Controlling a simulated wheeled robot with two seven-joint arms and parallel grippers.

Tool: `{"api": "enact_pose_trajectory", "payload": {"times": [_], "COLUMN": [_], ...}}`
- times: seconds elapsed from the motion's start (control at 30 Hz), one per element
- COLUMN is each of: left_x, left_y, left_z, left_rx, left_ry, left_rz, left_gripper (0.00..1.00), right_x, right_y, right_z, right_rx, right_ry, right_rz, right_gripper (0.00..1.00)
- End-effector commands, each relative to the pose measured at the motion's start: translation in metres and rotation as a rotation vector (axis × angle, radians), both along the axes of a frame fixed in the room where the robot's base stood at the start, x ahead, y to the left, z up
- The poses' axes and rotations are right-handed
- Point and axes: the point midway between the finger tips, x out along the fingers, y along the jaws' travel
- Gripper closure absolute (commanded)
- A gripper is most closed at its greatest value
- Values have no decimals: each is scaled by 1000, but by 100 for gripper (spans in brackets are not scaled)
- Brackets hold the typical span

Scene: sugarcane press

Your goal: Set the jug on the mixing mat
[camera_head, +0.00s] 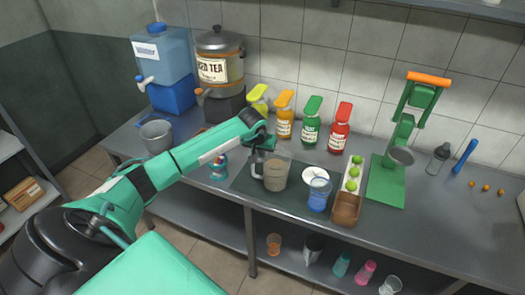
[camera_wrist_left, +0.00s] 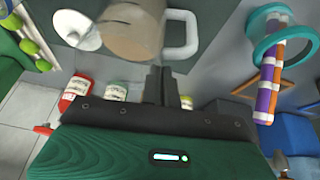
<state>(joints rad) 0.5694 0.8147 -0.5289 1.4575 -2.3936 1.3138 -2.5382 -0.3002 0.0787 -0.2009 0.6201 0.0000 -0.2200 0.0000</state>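The jug (camera_head: 275,171) is clear with tan liquid in it and stands upright over the dark mixing mat (camera_head: 240,183), its handle toward the left. It looks to be resting on the mat. My left gripper (camera_head: 262,143) is just behind and above the jug's rim. In the left wrist view the jug (camera_wrist_left: 130,36) is at the top with its pale handle beside it. The left fingers (camera_wrist_left: 160,72) are close together, just below the handle in the picture, with nothing visible between them. Whether they touch the jug is unclear. My right gripper is out of view.
Bottles (camera_head: 311,125) line the back. A tray of limes (camera_head: 345,185) and the green press (camera_head: 388,185) are farther right.

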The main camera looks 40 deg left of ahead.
Motion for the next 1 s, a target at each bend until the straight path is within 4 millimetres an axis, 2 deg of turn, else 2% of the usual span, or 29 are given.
{"api": "enact_pose_trajectory", "payload": {"times": [0.23,0.3,0.37,0.77,0.87,1.0], "left_x": [1,0,0,-1,-6,-17], "left_y": [0,0,0,0,-1,-3], "left_z": [-2,-2,-2,3,16,44], "left_rx": [0,0,0,1,2,4], "left_ry": [-4,0,0,-1,-4,-4], "left_rz": [0,0,0,-1,-3,-2], "left_gripper": [100,84,76,76,76,76], "right_x": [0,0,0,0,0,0], "right_y": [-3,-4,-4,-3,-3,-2], "right_z": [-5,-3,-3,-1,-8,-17], "right_rx": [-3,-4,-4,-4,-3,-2], "right_ry": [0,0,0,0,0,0], "right_rz": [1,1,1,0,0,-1], "right_gripper": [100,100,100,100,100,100]}}
